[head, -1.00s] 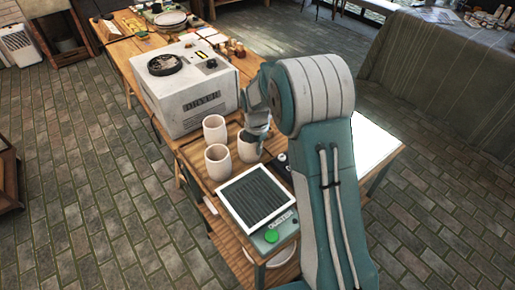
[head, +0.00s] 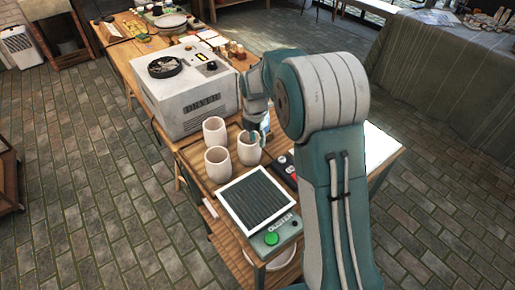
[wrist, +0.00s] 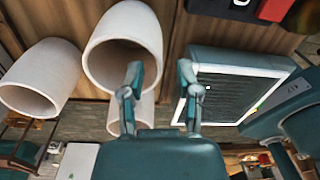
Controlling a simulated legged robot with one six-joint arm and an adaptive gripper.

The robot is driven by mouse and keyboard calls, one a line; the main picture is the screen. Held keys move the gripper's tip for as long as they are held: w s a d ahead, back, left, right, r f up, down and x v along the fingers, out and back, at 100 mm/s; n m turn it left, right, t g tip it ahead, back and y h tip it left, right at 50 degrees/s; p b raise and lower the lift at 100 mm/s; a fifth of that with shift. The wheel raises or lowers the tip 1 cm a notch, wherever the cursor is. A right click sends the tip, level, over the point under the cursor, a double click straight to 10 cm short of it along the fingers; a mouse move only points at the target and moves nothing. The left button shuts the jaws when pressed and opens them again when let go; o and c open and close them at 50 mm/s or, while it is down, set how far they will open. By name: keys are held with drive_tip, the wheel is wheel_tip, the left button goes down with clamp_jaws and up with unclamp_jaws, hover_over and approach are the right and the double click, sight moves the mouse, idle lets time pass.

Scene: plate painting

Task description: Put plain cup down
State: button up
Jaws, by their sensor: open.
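Three pale, undecorated cups stand upright on a wooden tray (head: 196,162). In the head view, the right cup (head: 248,151) is closest to my gripper (head: 262,134), with a back cup (head: 214,132) and a front cup (head: 217,165) to its left. My gripper is open and empty at the right side of the right cup's rim. In the wrist view, the two fingers of my gripper (wrist: 160,72) are spread apart. The left finger overlaps a large cup (wrist: 125,22) there; I cannot tell whether it touches.
A duster box (head: 256,200) with a dark grille and green button stands at the tray's front. A white dryer (head: 188,100) stands behind the cups. A black and red item (head: 284,167) lies right of the cups. My arm hides part of the table's right side.

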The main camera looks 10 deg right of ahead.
wheel_tip(320, 180, up, 7)
drive_tip(key=shift+a+r, duration=0.1)
drive_tip(key=s+r+m+t, duration=0.2)
drive_tip(key=s+r+m, duration=0.4)
drive_tip(key=s+r, duration=0.1)
drive_tip(key=s+r+m+t, duration=0.1)
drive_tip(key=s+m+t, duration=0.1)
drive_tip(key=s+m, duration=0.7)
drive_tip(key=s+r+m+t, duration=0.2)
drive_tip(key=s+m, duration=0.7)
drive_tip(key=s, duration=0.4)
drive_tip(key=shift+s+r, duration=0.2)
drive_tip(key=shift+r, duration=0.05)
drive_tip(key=shift+d, duration=0.2)
